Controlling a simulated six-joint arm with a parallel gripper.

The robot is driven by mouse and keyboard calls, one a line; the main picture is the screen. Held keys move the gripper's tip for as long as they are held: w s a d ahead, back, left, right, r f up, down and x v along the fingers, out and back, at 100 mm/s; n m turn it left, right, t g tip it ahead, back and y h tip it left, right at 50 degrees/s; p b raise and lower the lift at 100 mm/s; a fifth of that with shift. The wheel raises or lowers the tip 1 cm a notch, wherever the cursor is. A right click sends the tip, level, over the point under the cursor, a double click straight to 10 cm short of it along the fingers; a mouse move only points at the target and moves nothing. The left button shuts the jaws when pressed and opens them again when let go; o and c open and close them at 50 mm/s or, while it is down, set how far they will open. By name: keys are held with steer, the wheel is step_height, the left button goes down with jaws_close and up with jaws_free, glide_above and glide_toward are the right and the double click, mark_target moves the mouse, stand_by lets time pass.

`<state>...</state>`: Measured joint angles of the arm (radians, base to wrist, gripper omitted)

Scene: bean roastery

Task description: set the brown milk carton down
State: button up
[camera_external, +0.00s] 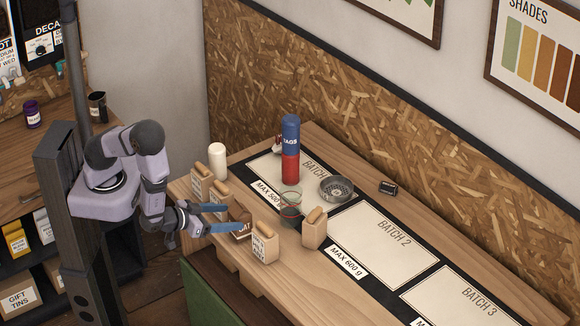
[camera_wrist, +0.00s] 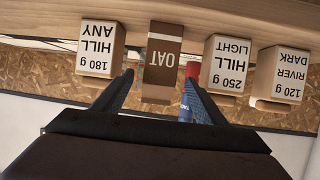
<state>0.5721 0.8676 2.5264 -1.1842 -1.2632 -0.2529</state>
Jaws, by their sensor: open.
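The brown milk carton (camera_wrist: 163,55) has a white band and the word OAT. In the wrist view, which is upside down, it stands upright on the wooden surface between my two fingers, with a gap on each side. In the external view the carton (camera_external: 240,214) is at the near left of the table, partly hidden by a blue finger. My gripper (camera_external: 233,217) is open around it; it also shows in the wrist view (camera_wrist: 160,77) with its fingers spread apart.
Tan bags flank the carton: HILL ANY (camera_wrist: 98,49), HILL LIGHT (camera_wrist: 227,62) and RIVER DARK (camera_wrist: 283,74). A red and blue TAGS cylinder (camera_external: 291,150), a metal dish (camera_external: 336,189) and a white canister (camera_external: 217,161) stand farther back. The BATCH 2 mat (camera_external: 380,245) is clear.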

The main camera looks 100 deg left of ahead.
mark_target(240, 216)
steer(key=shift+a, duration=0.1)
steer(key=shift+w+a+p, duration=0.2)
steer(key=shift+w+p, duration=0.05)
steer(key=shift+p, duration=0.1)
steer(key=shift+p+x, duration=1)
steer(key=shift+x, duration=1.25)
steer(key=shift+d, duration=0.15)
steer(key=shift+c, duration=0.6)
steer(key=c, duration=1.1)
steer(key=shift+r, duration=0.15)
steer(key=shift+r+b, duration=0.4)
steer(key=shift+r, duration=4.4)
